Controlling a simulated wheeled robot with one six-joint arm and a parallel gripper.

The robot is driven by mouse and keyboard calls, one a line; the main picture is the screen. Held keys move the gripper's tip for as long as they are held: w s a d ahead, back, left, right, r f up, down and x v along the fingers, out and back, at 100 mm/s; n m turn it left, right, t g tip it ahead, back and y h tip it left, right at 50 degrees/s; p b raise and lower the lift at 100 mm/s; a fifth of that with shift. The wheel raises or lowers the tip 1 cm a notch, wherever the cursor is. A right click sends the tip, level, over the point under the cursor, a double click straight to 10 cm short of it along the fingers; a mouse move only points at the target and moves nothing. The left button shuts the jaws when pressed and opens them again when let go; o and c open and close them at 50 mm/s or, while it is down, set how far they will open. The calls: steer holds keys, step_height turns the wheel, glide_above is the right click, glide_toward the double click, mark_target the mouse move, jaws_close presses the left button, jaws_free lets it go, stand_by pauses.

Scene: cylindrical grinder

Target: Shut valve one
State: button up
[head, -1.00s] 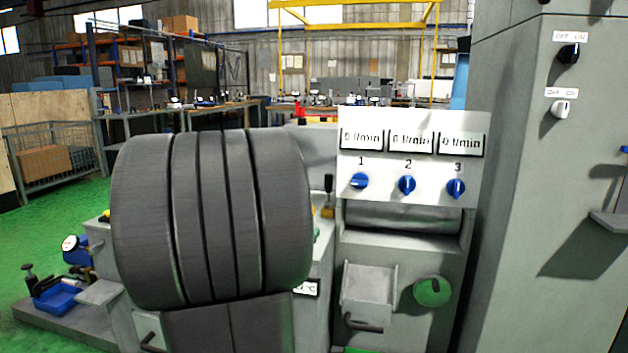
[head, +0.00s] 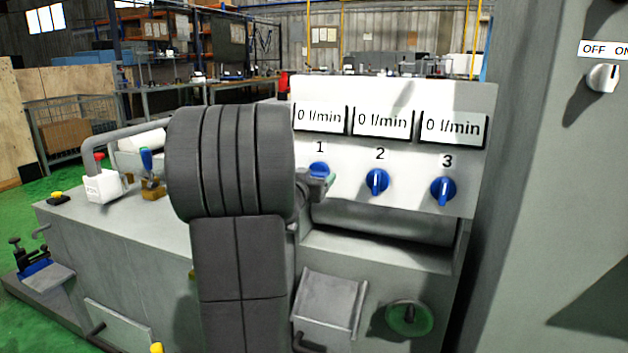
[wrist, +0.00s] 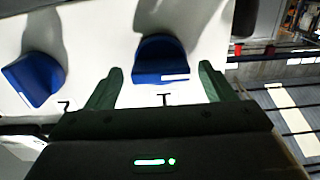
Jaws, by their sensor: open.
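Valve one is the blue knob (head: 318,168) under the label 1 on the white panel (head: 400,165). My gripper (head: 322,184) is in front of it and hides its lower part. In the wrist view the knob (wrist: 160,58) lies just ahead of and between the two open green fingertips (wrist: 160,80). I see no contact. The wrist view appears upside down, with the valve two knob (wrist: 32,78) at its left. In the head view, knob 2 (head: 377,182) and knob 3 (head: 443,191) have upright handles. All three displays read 0 l/min.
A grey cabinet (head: 560,200) with an OFF/ON switch (head: 603,78) stands close on the right. Below the panel are a grey box (head: 330,300) and a green handwheel (head: 408,318). The machine table at left carries a white magnet base (head: 104,185).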

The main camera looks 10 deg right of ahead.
steer(key=shift+w, duration=0.15)
steer(key=c, duration=1)
steer(key=shift+d+f+m+b, duration=0.1)
steer(key=shift+m+b, duration=0.7)
steer(key=shift+m, duration=3.6)
steer(key=shift+d+f+m+b, duration=0.1)
steer(key=shift+m+b, duration=0.65)
steer(key=shift+m, duration=3.65)
